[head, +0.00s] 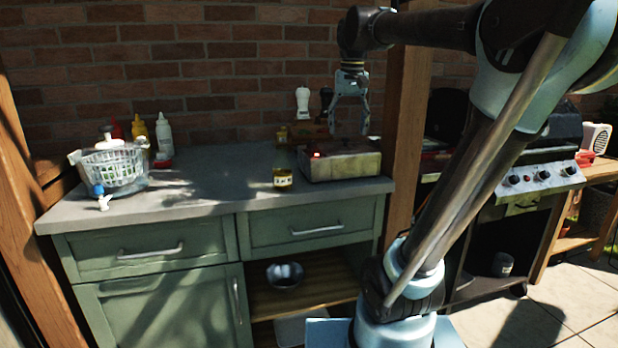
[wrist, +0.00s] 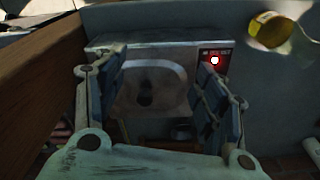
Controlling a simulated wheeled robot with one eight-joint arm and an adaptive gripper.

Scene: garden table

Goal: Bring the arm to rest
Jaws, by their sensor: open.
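My gripper (head: 349,118) hangs fingers down from my raised arm, above the back right part of the garden counter (head: 215,185). Its two fingers are apart with nothing between them. In the wrist view the open gripper (wrist: 160,80) points down at a box-shaped appliance (wrist: 108,44) with a recessed top and a lit red spot. The same appliance (head: 345,168) sits below the gripper in the head view, with a visible gap between them.
A jar (head: 282,178) stands left of the appliance; its yellow lid shows in the wrist view (wrist: 268,30). A wooden post (head: 405,130) rises close right of the gripper. A basket (head: 110,165) and bottles (head: 163,132) stand left. A grill (head: 535,165) is right.

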